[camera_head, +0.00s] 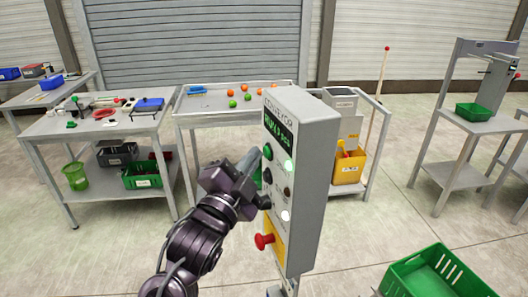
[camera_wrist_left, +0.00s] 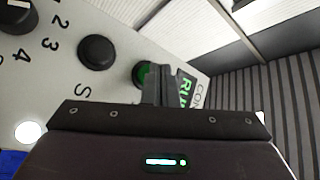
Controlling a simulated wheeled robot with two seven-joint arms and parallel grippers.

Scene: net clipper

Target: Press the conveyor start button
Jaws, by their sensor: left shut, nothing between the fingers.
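The grey conveyor control box (camera_head: 310,160) stands upright on a post in front of me. Its face has a green-lit display (camera_head: 287,130), which reads "RUN" in the wrist view (camera_wrist_left: 184,90). The green button (camera_head: 267,152) sits below the display; it also shows in the left wrist view (camera_wrist_left: 143,74), partly covered by my fingers. My left gripper (camera_head: 252,162) is shut and empty, its fingertips at the green button. I cannot tell whether they touch it. My right gripper is not in view.
Below the green button are black buttons, including one (camera_wrist_left: 96,52), and a red mushroom button (camera_head: 264,241) on a yellow plate. A green crate (camera_head: 440,270) is at lower right. Tables with tools and coloured balls stand behind the box. Open floor lies between.

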